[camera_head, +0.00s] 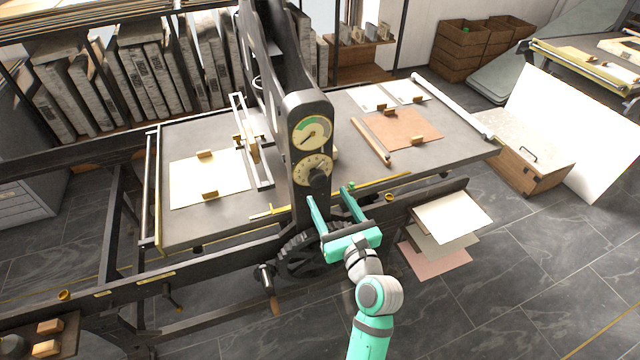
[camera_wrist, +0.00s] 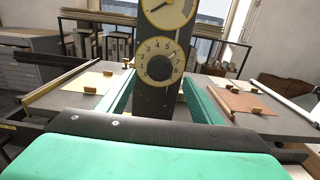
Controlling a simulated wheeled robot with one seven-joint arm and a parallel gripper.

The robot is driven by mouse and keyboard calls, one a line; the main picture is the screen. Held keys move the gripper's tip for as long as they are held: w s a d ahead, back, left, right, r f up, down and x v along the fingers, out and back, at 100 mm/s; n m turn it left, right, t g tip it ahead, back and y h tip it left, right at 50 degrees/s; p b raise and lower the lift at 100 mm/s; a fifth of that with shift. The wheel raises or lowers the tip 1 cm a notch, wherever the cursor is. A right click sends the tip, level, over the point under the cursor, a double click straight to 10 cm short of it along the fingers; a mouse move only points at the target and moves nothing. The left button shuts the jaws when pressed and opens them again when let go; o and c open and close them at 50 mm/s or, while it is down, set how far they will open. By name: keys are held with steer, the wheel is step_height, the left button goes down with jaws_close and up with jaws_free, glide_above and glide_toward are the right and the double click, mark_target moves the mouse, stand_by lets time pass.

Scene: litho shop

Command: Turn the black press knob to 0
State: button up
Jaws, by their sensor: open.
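The black press knob (camera_head: 319,177) sits at the lower part of a cream numbered dial (camera_head: 311,163) on the dark press column. In the wrist view the knob (camera_wrist: 158,68) is round and centred in the dial (camera_wrist: 146,53), with numbers around it. I cannot surely tell which number it points to. My gripper (camera_head: 331,194) is open, its two green fingers apart in front of and below the knob. In the wrist view the gripper fingers (camera_wrist: 160,88) stand left and right of the column, with the knob between and beyond them. They appear apart from the knob.
A second gauge (camera_head: 311,133) with a green arc sits above the dial. The press bed (camera_head: 215,222) spreads to both sides, with paper sheets and wooden blocks. A gear wheel (camera_head: 300,256) is below. A side tray with sheets (camera_head: 453,217) juts out at right.

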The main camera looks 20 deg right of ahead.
mark_target(319, 182)
steer(key=w, duration=0.5)
steer(key=shift+w+a, duration=0.1)
steer(key=shift+w, duration=0.25)
steer(key=shift+w+a, duration=0.15)
steer(key=shift+w, duration=0.25)
steer(key=shift+d, duration=0.2)
steer(key=shift+a, duration=0.15)
steer(key=c, duration=1.1)
